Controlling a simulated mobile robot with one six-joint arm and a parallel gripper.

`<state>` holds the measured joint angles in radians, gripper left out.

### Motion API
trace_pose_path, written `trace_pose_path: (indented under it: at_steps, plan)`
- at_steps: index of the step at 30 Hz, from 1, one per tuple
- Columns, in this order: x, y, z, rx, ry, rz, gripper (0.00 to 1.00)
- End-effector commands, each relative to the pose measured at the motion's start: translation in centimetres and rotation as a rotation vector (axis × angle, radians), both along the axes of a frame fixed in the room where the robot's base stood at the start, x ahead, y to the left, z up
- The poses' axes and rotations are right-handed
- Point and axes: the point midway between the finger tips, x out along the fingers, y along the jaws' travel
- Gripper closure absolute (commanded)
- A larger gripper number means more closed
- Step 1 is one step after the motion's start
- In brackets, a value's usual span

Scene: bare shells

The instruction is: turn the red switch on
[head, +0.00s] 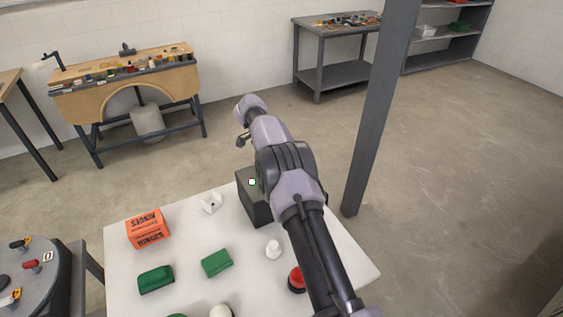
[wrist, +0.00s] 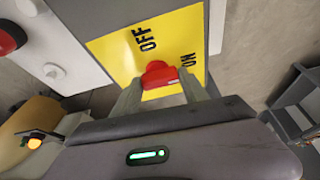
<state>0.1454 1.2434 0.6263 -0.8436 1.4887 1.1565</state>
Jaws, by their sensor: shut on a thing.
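In the wrist view a red switch handle (wrist: 158,74) stands in front of a yellow plate (wrist: 120,46) marked OFF and ON. My gripper (wrist: 160,84) is shut on the red handle, one finger on each side of it. The ON mark lies just right of the handle and the OFF mark is above it. How far the handle is turned is hard to tell. In the head view a dark box (head: 256,208) stands at the table's far edge, partly behind my arm. The red handle and yellow plate are hidden there.
The white table (head: 190,268) carries an orange box (head: 148,229), green blocks (head: 216,263), a white knob-like piece (head: 273,249) and a red button (head: 296,278). A grey post (head: 376,120) stands right of my arm. Open floor lies beyond the table.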

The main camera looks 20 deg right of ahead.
Motion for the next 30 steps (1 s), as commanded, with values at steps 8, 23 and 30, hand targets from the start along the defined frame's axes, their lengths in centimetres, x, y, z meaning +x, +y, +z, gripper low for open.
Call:
trace_pose_path:
  at_steps: [8, 23, 30]
  plan:
    - [0.0, 0.0, 0.0, 0.000, -0.002, -0.001, 0.36]
    - [0.1, 0.9, 2.6, 0.000, -0.003, 0.001, 0.27]
    - [0.2, 4.1, 10.4, 0.000, -0.003, 0.002, 0.27]
